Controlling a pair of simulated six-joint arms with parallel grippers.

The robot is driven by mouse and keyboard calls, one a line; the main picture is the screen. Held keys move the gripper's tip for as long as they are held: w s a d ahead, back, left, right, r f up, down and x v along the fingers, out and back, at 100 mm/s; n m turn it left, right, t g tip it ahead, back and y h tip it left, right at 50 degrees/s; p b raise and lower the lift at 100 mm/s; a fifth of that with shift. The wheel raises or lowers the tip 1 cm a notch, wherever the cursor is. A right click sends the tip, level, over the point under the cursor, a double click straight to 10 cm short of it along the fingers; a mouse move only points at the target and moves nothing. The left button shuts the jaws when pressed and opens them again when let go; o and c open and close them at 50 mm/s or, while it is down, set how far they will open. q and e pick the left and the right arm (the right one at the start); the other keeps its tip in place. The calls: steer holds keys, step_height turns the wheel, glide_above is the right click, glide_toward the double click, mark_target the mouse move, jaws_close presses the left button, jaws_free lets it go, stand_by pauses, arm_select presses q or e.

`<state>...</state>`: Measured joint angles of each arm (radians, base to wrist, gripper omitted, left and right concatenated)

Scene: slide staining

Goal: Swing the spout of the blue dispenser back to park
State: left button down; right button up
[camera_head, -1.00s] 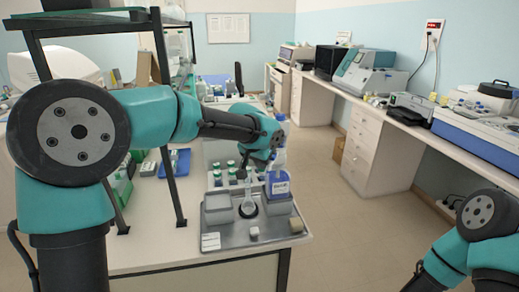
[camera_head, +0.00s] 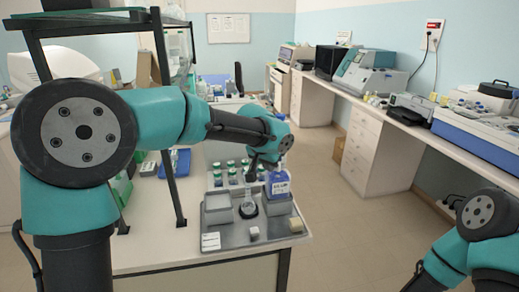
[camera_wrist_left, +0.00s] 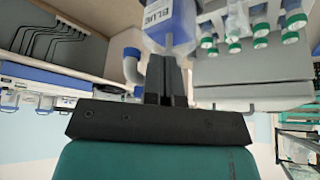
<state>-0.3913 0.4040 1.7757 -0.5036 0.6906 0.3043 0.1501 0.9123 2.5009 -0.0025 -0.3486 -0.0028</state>
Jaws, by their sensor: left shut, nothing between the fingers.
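The blue dispenser (camera_head: 279,184), a bottle of blue liquid with a printed label, stands at the right of the grey tray (camera_head: 222,238). In the left wrist view, its bottle (camera_wrist_left: 172,24) is at the top, upside down. In the wrist view, the left gripper (camera_wrist_left: 165,62) is shut and empty. My right gripper is out of view.
A grey box (camera_head: 217,208) is at the tray's left. A shelf post (camera_head: 172,190) rises farther left.

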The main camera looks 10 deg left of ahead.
arm_select(q)
steer(key=shift+d, duration=0.7)
steer(key=shift+a, duration=0.6)
step_height(320, 180, up, 8)
steer(key=s+d, duration=0.1)
steer(key=s, duration=0.1)
steer(key=shift+s+d, duration=0.15)
steer(key=shift+s, duration=0.25)
steer(key=shift+f, duration=0.1)
